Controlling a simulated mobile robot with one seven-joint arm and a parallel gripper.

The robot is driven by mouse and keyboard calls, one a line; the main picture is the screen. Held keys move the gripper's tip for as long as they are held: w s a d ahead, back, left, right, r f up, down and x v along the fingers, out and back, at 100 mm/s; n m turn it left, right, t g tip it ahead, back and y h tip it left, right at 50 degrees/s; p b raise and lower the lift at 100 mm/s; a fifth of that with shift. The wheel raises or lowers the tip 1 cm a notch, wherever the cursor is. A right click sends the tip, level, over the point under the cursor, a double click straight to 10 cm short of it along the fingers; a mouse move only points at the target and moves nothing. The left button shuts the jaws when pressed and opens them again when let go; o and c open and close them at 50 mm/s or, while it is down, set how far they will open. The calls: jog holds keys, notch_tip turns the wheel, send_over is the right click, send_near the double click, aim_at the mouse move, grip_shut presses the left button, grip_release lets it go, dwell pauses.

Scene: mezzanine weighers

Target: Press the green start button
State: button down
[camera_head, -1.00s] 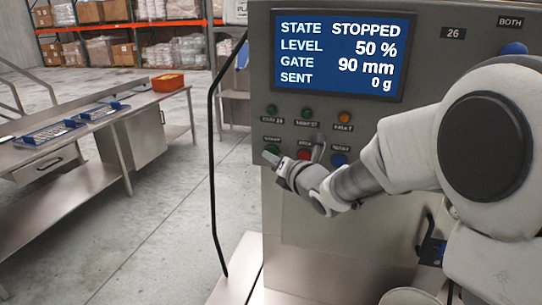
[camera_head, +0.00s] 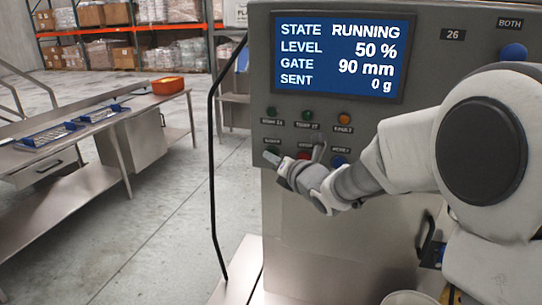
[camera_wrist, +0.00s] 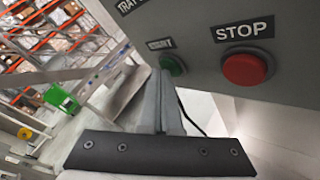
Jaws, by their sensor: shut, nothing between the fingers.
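The green start button (camera_wrist: 172,66) sits on the grey control panel (camera_head: 285,220). In the wrist view it is partly hidden behind the fingertips of my gripper (camera_wrist: 162,75), which are together and at or very near it; I cannot tell if they touch. In the head view my gripper (camera_head: 271,158) covers most of the button at the lower left of the panel. The display (camera_head: 340,57) reads STATE RUNNING, LEVEL 50 %, GATE 90 mm, SENT 0 g. The red STOP button (camera_wrist: 245,69) is right of the green one.
Indicator lamps sit above the buttons, including a green (camera_head: 271,112) and an orange one (camera_head: 344,118). A blue button (camera_head: 340,160) is at lower right. A black cable (camera_head: 212,170) hangs left of the panel. A steel table (camera_head: 75,135) stands at left.

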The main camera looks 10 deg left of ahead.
dwell(0.5)
jog(key=shift+s+b, duration=0.8)
jog(key=shift+b, duration=0.15)
jog(key=shift+a, duration=0.1)
jog(key=s+b, duration=0.2)
jog(key=s, duration=0.1)
jog(key=s+b, duration=0.2)
jog(key=shift+a, duration=0.3)
